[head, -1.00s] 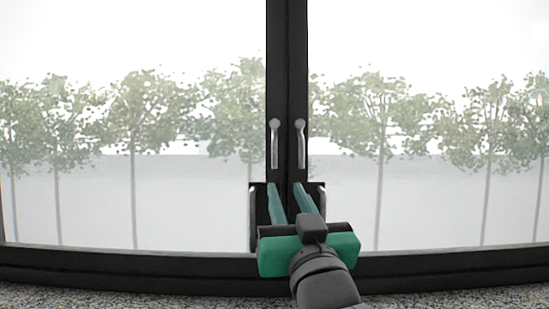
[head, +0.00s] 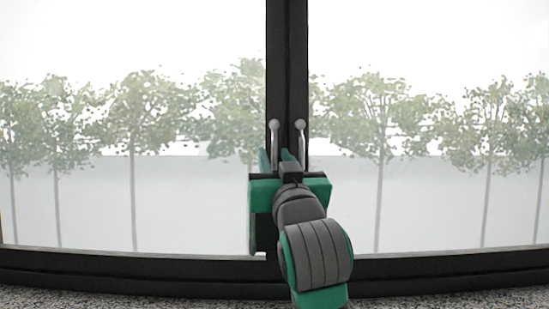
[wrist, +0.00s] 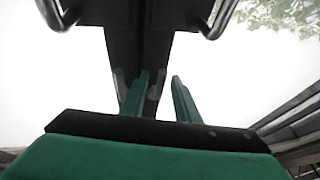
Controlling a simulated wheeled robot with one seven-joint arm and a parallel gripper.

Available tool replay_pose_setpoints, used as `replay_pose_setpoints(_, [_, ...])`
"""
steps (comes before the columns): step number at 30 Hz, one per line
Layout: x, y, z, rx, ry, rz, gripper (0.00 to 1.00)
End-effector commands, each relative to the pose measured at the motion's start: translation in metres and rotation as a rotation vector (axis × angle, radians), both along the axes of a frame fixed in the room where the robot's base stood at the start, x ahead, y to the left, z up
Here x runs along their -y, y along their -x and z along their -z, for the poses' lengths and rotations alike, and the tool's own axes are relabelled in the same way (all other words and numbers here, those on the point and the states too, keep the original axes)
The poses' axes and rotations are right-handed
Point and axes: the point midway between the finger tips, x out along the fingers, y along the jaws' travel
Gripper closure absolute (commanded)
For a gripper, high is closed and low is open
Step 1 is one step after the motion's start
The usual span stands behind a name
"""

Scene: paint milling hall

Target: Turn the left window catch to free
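The left window catch (head: 274,138) is a silver lever with a round top on the dark centre post, hanging straight down. The right catch (head: 301,138) beside it hangs down too. My gripper (head: 276,158) is at the lower end of the left catch, its teal fingers apart on either side of it in the head view. The lower tip of the catch is hidden, and I cannot tell whether the fingers touch it. In the wrist view my gripper (wrist: 160,90) has a clear gap between its fingers. Small pale shapes near them are too unclear to name.
The dark centre post (head: 287,60) divides two large panes with trees outside. A dark sill (head: 130,279) runs along the bottom. Curved handle bars (wrist: 217,18) show at the top of the wrist view. My arm covers the lower post.

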Motion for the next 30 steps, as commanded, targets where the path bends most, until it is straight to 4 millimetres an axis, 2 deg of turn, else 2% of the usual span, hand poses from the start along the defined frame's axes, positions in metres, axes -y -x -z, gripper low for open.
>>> replay_pose_setpoints(11, [-0.0013,-0.0053,-0.0023,0.001,0.0,0.0,0.71])
replay_pose_setpoints(15, [-0.0013,-0.0052,-0.0023,0.001,0.0,-0.001,1.0])
replay_pose_setpoints(30, [-0.0085,-0.0048,-0.0024,0.001,-0.074,-0.004,1.0])
